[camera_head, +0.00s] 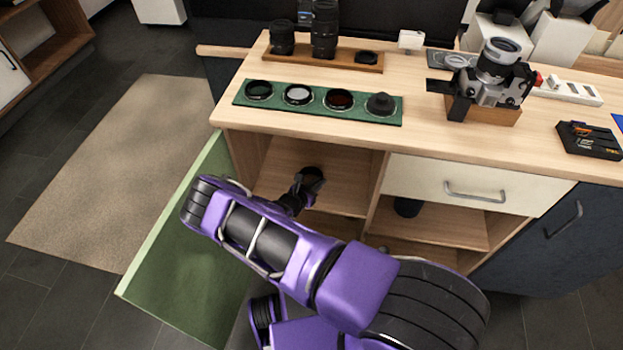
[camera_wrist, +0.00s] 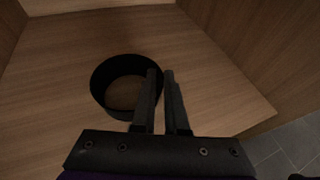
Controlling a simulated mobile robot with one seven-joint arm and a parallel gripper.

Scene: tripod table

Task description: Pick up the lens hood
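The lens hood is a black open ring (camera_wrist: 104,98) standing on a wooden shelf in the wrist view. In the head view, its dark rim (camera_head: 313,172) shows inside the open left compartment of the cabinet, partly hidden by my gripper (camera_head: 303,189). In the wrist view, the fingers of my gripper (camera_wrist: 161,78) are close together at the ring's right side. One finger overlaps the inside of the ring and the other is just outside, with the thin wall between them. The gripper looks shut on that wall. The ring appears to rest on the shelf.
The green cabinet door (camera_head: 190,265) stands open to the left of my arm. The compartment's wooden walls are close by. Another dark cylinder (camera_head: 407,207) stands in the right compartment under the drawer (camera_head: 475,185). Filters on a green mat (camera_head: 240,98) and a camera (camera_head: 492,82) are on the countertop.

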